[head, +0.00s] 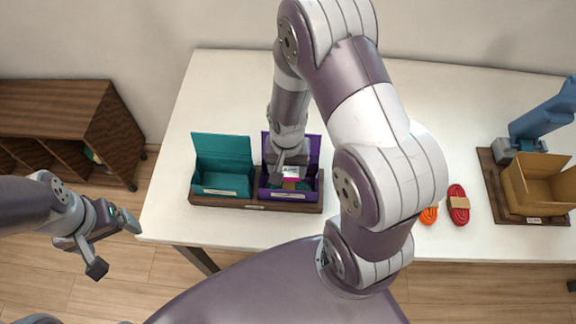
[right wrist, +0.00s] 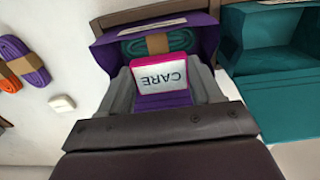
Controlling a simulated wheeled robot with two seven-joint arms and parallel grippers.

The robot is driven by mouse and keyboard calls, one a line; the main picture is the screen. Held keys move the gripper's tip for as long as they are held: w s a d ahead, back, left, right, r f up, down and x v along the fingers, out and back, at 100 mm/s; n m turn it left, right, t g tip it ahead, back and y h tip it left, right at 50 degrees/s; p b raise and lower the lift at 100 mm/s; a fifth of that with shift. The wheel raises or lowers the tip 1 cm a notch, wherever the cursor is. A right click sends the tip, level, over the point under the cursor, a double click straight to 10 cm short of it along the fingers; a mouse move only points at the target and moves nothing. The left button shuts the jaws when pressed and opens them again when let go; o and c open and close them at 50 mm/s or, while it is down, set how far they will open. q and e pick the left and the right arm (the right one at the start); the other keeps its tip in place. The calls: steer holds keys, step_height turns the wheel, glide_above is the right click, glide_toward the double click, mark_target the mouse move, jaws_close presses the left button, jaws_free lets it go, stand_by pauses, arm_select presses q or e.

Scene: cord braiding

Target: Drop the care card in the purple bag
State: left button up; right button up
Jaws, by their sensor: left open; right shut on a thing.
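The care card (right wrist: 160,75), white with a pink edge and the word CARE, sits between the fingers of my right gripper (right wrist: 165,88), which is shut on it. The card also shows small in the head view (head: 296,171). The purple bag (head: 313,150) stands open in a wooden tray, with my right gripper (head: 289,165) over its opening. In the right wrist view, the purple bag (right wrist: 204,42) holds a teal cord bundle (right wrist: 160,41) with a brown band. I cannot tell whether the card touches the bag. My left gripper (head: 112,247) is open and empty, off the table's left edge.
An open teal bag (head: 222,152) stands left of the purple one in the tray (head: 254,207). Orange (head: 429,215) and red (head: 458,205) cord bundles lie to the right. A tan box (head: 535,180) and a blue device (head: 545,112) stand at far right. My right arm hides the table's middle.

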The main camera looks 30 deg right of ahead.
steer(key=shift+d+f, duration=0.1)
steer(key=shift+d, duration=0.1)
steer(key=o, duration=1.1)
steer(key=shift+s, duration=0.1)
step_height(320, 180, up, 13)
steer(key=s+n, duration=0.1)
steer(key=n, duration=0.1)
steer(key=s+a+n+t, duration=0.1)
steer(key=n, duration=0.1)
steer(key=s+a+n, duration=0.1)
steer(key=n, duration=0.1)
steer(key=shift+s+a+n, duration=0.1)
steer(key=shift+s+n, duration=0.2)
steer(key=shift+s, duration=0.1)
